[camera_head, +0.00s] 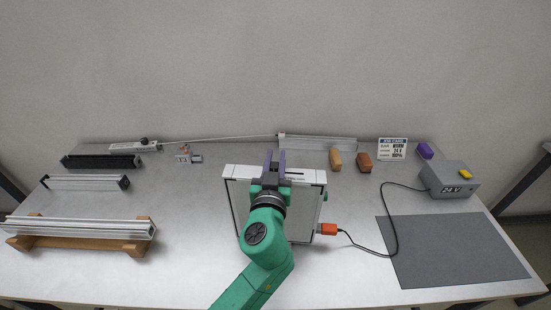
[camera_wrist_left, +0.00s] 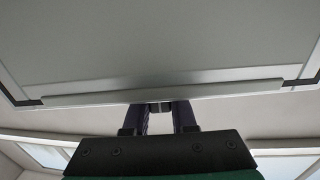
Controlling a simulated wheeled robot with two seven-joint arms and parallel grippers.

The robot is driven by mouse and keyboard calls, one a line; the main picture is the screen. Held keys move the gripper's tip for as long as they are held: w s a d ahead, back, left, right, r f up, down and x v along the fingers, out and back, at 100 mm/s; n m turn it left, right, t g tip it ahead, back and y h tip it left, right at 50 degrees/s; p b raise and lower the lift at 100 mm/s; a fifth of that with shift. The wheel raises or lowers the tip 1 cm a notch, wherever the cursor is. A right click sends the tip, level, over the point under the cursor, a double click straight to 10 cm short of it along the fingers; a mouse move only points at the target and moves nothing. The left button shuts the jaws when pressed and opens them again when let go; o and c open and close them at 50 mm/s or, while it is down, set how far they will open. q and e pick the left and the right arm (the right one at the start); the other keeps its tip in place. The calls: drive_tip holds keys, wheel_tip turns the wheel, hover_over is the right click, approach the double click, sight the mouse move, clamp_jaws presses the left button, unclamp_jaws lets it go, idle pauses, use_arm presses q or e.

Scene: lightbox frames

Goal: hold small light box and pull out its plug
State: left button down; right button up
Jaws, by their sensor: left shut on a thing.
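The small light box (camera_head: 305,176) stands at the middle of the table, with a white top edge and a dark-edged panel. My green left arm reaches across its front. My left gripper (camera_head: 275,160) is shut on the light box at its top edge. In the left wrist view the box's grey panel (camera_wrist_left: 160,45) and pale rim fill the upper part, and the gripper fingers (camera_wrist_left: 160,110) meet the rim. The orange plug (camera_head: 328,230) sits at the box's lower right side, with its black cable (camera_head: 372,250) running to the power supply. My right gripper is not in view.
The grey power supply (camera_head: 450,180) marked 24 V stands at the right, behind a dark mat (camera_head: 455,250). Metal profiles on wooden stands (camera_head: 80,230) lie at the left. Small blocks (camera_head: 335,160) and a job card (camera_head: 393,149) stand behind.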

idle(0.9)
use_arm(q)
drive_tip(key=c, duration=0.9)
unclamp_jaws()
clamp_jaws()
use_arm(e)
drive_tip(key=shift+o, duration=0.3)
